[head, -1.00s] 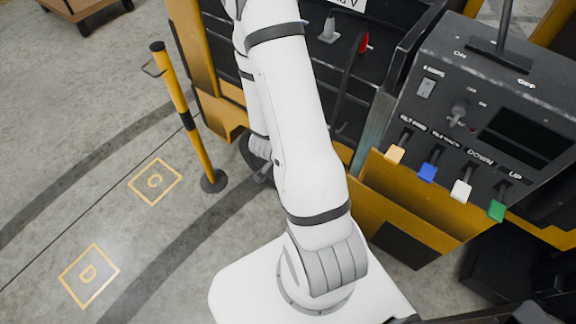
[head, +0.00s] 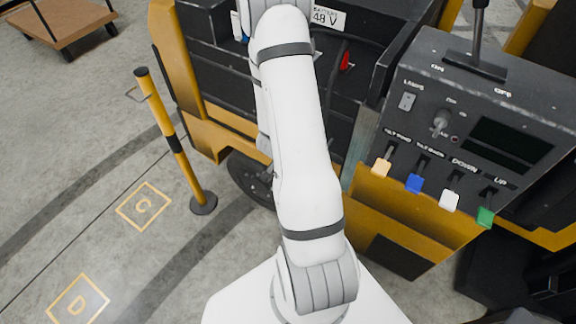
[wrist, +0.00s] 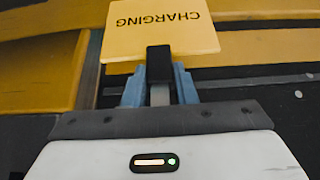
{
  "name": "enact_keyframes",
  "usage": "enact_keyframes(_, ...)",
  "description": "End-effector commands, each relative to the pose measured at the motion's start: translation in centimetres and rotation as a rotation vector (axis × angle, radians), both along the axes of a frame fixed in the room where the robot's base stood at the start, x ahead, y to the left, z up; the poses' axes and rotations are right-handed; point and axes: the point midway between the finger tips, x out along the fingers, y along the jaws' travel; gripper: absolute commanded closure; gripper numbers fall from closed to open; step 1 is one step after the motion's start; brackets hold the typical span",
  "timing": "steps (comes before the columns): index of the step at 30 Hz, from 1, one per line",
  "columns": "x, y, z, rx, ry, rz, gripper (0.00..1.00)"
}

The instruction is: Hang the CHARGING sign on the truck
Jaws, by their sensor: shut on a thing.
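The CHARGING sign (wrist: 165,32) is a yellow plate with dark lettering, upside down in the wrist view. My gripper (wrist: 160,85) is shut on the sign's lower edge in that view, at a dark block between the blue-grey fingers. The truck (head: 365,200) is yellow and black and fills the right half of the head view; its yellow and dark body also shows behind the sign in the wrist view (wrist: 40,75). The head view shows my white arm reaching toward the truck, with the gripper and sign out of sight. I cannot tell whether the sign touches the truck.
A control panel (head: 470,130) with coloured levers stands at the right. A dark battery bay with a 48 V label (head: 326,17) and a red connector (head: 345,62) lies behind my arm. A yellow post (head: 172,135) stands left of the truck.

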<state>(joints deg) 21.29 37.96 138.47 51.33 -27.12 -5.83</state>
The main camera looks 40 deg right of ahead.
Motion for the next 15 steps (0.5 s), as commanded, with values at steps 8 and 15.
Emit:
enact_keyframes(8, 0.8, -2.2, 0.1, 0.000, -0.001, -0.003, 1.00)
enact_keyframes(15, 1.6, -3.9, 0.1, 0.000, -0.001, -0.003, 1.00)
